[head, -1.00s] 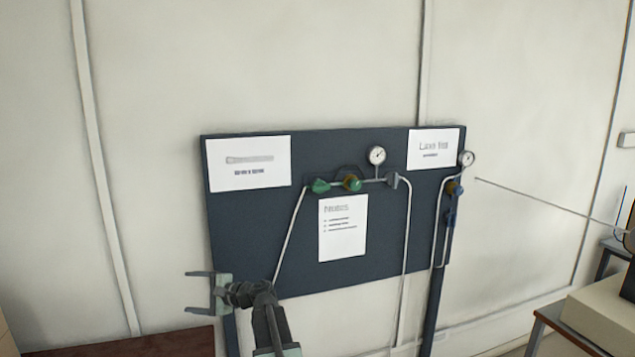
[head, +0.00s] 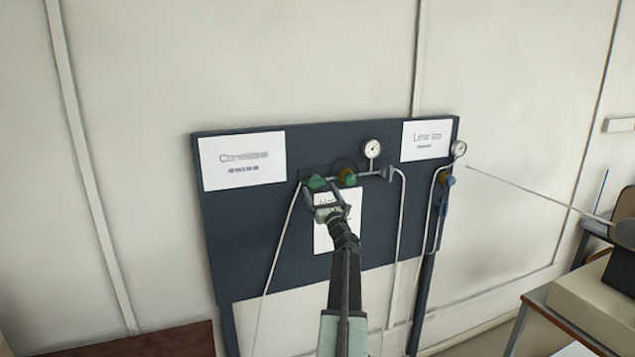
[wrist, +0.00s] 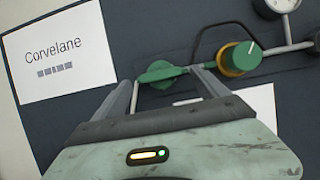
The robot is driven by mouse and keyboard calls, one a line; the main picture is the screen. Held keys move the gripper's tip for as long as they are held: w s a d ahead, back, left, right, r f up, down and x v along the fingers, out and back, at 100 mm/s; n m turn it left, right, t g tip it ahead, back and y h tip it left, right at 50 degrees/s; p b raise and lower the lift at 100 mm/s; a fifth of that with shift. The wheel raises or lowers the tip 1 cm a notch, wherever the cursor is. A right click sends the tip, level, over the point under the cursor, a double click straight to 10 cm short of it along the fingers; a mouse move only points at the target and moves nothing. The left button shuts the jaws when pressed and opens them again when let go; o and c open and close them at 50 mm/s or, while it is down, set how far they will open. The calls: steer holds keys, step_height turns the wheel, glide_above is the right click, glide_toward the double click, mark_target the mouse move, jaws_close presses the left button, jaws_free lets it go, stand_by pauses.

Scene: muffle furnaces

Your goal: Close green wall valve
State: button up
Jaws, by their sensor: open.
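A green valve handle (head: 316,182) sits on the pipe at the left of the dark wall panel. It also shows in the wrist view (wrist: 162,73), lying roughly along the pipe. My gripper (head: 323,191) is open in front of the panel, just at this handle. In the wrist view my gripper's fingertips (wrist: 163,78) lie to either side of the green handle; contact cannot be told. A round green knob with a brass collar (wrist: 240,58) is to the right of the handle, beside the right finger; it also shows in the head view (head: 347,177).
The dark panel (head: 260,240) carries a "Corvelane" sign (head: 243,160), another sign (head: 425,141) and a notice partly hidden by my arm. A gauge (head: 372,148) and a second gauge (head: 458,148) stand above pipes. A blue valve (head: 447,182) is at the right edge.

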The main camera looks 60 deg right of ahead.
mark_target(317, 185)
steer(key=p+x, duration=0.1)
steer(key=x, duration=0.3)
steer(key=shift+w+d+r, duration=0.15)
steer(key=shift+w, duration=0.05)
steer(key=c, duration=1.1)
steer(key=shift+s, duration=0.2)
steer(key=shift+c, duration=1.4)
steer(key=shift+w, duration=0.15)
